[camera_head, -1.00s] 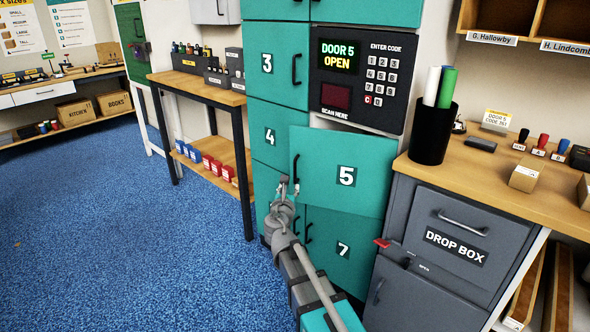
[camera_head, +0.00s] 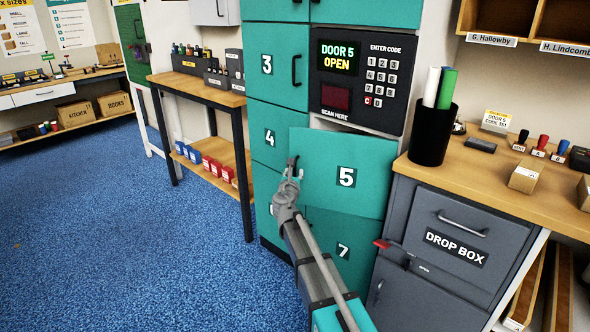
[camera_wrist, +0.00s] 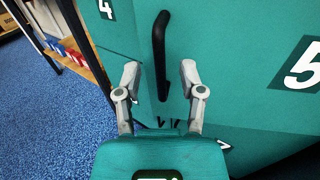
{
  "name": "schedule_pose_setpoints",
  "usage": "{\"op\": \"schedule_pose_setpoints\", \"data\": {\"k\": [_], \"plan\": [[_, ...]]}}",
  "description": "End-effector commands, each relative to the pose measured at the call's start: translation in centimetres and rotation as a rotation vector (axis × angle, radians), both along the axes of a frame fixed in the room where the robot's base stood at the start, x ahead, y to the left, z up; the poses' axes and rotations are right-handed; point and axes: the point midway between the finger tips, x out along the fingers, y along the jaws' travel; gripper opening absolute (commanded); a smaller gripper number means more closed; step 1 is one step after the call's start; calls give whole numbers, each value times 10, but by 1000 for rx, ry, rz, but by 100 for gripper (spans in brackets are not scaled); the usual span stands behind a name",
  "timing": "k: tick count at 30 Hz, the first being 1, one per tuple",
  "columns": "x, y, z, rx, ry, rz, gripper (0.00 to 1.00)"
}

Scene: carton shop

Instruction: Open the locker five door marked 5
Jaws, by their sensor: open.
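The teal door marked 5 (camera_head: 343,172) stands ajar, swung out from the locker front with its left edge free. Its black handle (camera_wrist: 160,55) is upright near that free edge in the wrist view. My gripper (camera_wrist: 160,75) is open, with one finger on each side of the handle's lower part; I cannot tell whether either finger touches it. In the head view my gripper (camera_head: 291,170) covers most of the handle. The locker panel (camera_head: 359,75) reads "DOOR 5 OPEN".
Doors 3 (camera_head: 268,65), 4 (camera_head: 268,138) and 7 (camera_head: 342,248) are shut around it. A grey drop box (camera_head: 455,246) and counter stand close on the right. A side table (camera_head: 197,88) stands left; blue floor lies clear in front.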

Motion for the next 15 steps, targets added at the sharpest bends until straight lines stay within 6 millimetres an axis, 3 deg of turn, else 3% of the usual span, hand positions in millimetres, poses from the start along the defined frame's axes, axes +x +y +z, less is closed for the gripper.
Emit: {"op": "schedule_pose_setpoints", "data": {"k": [6, 15], "plan": [[26, -4, 0, 0, 0, -1, 51], [34, -6, 0, 0, 0, 0, 51]]}}
